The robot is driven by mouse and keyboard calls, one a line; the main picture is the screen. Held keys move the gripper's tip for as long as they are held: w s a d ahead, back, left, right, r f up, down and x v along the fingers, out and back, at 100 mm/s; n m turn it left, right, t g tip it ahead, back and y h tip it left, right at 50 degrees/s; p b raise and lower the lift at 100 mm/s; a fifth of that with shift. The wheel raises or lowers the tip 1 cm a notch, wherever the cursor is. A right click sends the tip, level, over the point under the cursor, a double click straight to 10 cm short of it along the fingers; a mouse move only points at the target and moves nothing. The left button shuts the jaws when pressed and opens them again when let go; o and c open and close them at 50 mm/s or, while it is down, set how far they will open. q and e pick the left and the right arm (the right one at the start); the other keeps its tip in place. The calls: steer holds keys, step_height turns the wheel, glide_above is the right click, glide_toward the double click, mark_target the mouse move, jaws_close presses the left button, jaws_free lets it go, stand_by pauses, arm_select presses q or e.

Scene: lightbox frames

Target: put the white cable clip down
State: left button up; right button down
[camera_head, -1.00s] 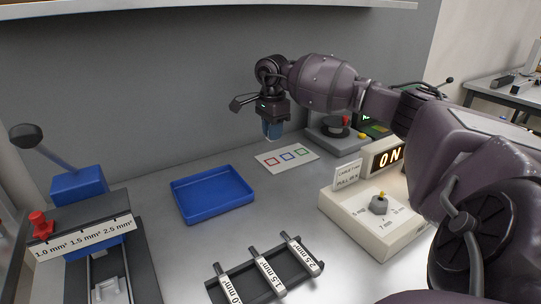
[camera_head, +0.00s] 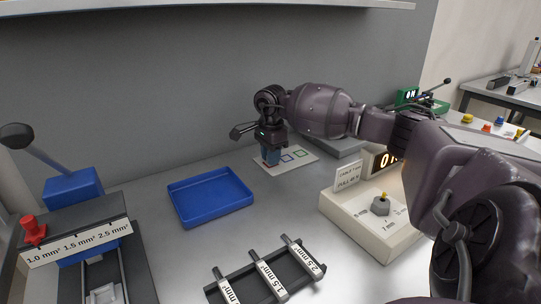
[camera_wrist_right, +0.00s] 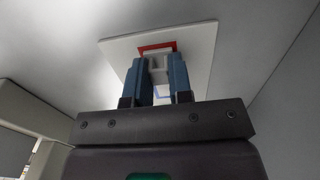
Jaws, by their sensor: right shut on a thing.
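My right gripper (camera_head: 271,158) points down at the left end of the white card (camera_head: 303,161) with coloured square outlines. In the right wrist view its two blue fingers (camera_wrist_right: 162,75) are shut on the white cable clip (camera_wrist_right: 158,64), a small pale piece between the tips. The clip lies over the red outline (camera_wrist_right: 147,48) on the card (camera_wrist_right: 204,45). I cannot tell whether it touches the card. In the head view the gripper hides the clip and most of the red outline; the blue (camera_head: 287,157) and green outlines show. My left gripper is not in view.
A blue tray (camera_head: 212,211) stands left of the card. A black rack with size labels (camera_head: 290,277) lies in front. A pale tester box (camera_head: 350,222) stands to the right, and a lever press (camera_head: 75,225) at the left. Bare table lies between them.

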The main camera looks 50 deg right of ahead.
steer(key=c, duration=1)
jaws_free()
step_height(320, 180, up, 12)
steer(key=shift+r+p, duration=0.1)
steer(key=shift+p, duration=0.5)
